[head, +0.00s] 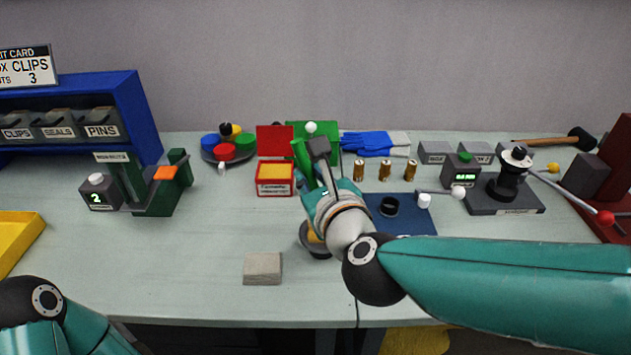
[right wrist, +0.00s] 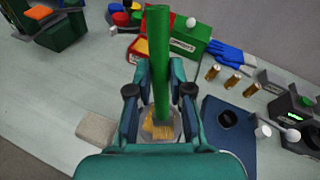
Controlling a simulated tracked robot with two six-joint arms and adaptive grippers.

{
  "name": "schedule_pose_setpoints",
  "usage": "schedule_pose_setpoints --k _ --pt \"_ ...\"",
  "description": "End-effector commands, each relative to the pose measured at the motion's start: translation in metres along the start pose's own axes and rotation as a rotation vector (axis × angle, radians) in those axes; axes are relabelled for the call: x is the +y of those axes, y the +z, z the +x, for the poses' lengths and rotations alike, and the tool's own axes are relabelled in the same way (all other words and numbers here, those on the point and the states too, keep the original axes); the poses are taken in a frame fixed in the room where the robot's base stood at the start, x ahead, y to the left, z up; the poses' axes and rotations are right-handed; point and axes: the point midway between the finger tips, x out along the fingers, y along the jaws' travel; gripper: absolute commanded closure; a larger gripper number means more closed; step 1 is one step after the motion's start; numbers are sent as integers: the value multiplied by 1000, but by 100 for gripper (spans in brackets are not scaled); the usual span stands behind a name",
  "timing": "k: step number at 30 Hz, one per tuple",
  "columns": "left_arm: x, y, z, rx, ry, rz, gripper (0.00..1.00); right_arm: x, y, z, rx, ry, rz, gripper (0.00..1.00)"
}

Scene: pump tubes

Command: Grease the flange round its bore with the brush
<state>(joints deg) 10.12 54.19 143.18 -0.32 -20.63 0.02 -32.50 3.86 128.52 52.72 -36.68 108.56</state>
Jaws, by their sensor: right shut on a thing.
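My right gripper (head: 318,172) is shut on the green handle of the brush (right wrist: 160,60), which also shows in the head view (head: 302,161). The brush's tan bristles (right wrist: 159,128) are low in the right wrist view, over a round grey piece (right wrist: 176,116) that looks like the flange. That piece shows in the head view (head: 318,252), partly behind my gripper and wrist. Its bore is hidden, and I cannot tell whether the bristles touch it. An open red tin (head: 275,190) with yellow contents stands behind. My left gripper is out of view.
A grey block (head: 262,268) lies left of the round piece. A blue mat (head: 413,226) with a black ring (head: 388,206) is to the right. Several brass cylinders (head: 385,170) stand behind it. A green scale-like device (head: 157,200) is left.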

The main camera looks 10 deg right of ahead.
Motion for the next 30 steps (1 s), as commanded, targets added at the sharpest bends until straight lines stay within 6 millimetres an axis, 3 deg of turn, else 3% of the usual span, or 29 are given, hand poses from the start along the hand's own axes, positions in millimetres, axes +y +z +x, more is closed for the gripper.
schedule_pose_setpoints --k 18,30 --pt "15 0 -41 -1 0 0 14 -7 54 -12 1 13 -5 100" --pt "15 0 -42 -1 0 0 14 -6 55 -12 1 15 -6 100"
